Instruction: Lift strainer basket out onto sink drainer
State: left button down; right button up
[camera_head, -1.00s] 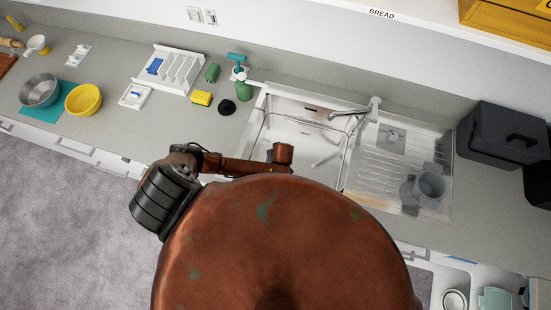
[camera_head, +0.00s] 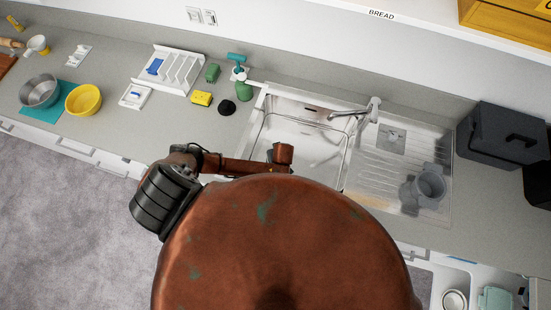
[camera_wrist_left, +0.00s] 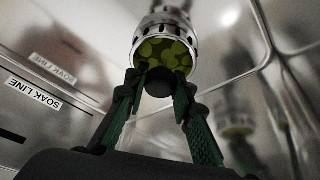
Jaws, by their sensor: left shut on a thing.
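In the left wrist view, the strainer basket (camera_wrist_left: 163,42) is a perforated metal cup with yellow-green pieces inside. My left gripper (camera_wrist_left: 158,84) is shut on its dark knob. Shiny walls around it reflect the scene, and one carries a SOAK LINE label (camera_wrist_left: 33,92). In the head view, my left arm reaches over the sink (camera_head: 270,128), and its fingers and the basket are hidden. I cannot tell how far the basket is above the sink floor. The ribbed metal sink drainer (camera_head: 398,168) is to the right of the sink.
The tap (camera_head: 350,112) is behind the sink. A green soap bottle (camera_head: 243,90), yellow sponge (camera_head: 201,98) and black disc (camera_head: 227,107) are left of it. A dark box (camera_head: 503,134) stands right. The drainer's middle is clear.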

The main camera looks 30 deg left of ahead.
pick_arm(q)
jog(key=shift+r+p, duration=0.9)
jog(key=shift+r, duration=0.2)
jog(key=shift+r+p, duration=1.9)
jog(key=shift+p, duration=0.25)
